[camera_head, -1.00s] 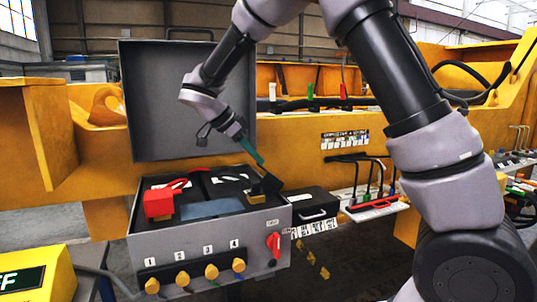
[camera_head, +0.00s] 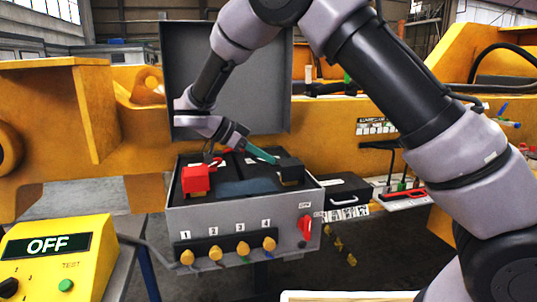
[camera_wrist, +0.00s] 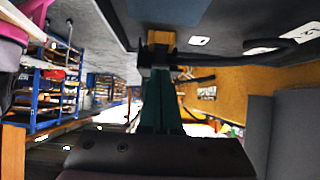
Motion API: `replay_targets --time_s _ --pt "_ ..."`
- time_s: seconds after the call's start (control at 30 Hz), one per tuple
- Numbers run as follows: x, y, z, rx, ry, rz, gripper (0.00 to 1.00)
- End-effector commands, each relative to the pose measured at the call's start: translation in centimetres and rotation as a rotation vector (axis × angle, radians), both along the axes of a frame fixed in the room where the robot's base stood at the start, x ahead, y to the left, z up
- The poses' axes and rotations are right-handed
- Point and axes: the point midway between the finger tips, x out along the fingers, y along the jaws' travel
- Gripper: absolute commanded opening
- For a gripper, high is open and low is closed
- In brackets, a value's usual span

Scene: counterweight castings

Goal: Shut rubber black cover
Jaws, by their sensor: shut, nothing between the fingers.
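The rubber black cover (camera_head: 291,167) is on the right-hand terminal inside the open grey box (camera_head: 245,215). It sits down over the top of the brass post, and some brass shows below it. My gripper (camera_head: 275,159) has teal fingers, closed together and empty. Its tips are at the left upper side of the black cover, touching or nearly touching. In the wrist view the teal fingers (camera_wrist: 160,105) point at the dark cover (camera_wrist: 156,56), with the brass piece (camera_wrist: 161,38) just beyond.
A red cover (camera_head: 196,179) sits on the left terminal. The box's grey lid (camera_head: 225,85) stands open behind. A red switch (camera_head: 305,227) and several yellow knobs are on the front. A yellow OFF unit (camera_head: 50,260) stands at left.

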Motion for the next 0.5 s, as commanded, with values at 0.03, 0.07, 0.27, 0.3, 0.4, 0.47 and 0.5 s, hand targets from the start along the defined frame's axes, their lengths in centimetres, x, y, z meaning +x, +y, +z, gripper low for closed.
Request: replay_targets --time_s 0.03,0.07,0.27,0.3,0.4,0.47,0.5 --pt "-0.18 0.23 -0.4 0.0 0.006 0.004 0.0" --pt "-0.2 0.26 -0.45 0.0 0.006 0.004 0.0" --pt "-0.3 0.38 -0.67 0.0 0.009 0.006 0.0" --pt "-0.32 0.39 -0.7 0.001 0.01 0.006 0.0" --pt "-0.37 0.42 -0.76 0.001 0.011 0.008 0.0" --pt "-0.39 0.43 -0.79 0.0 0.013 0.007 0.0" --pt "-0.41 0.43 -0.81 0.0 0.013 0.008 0.0"
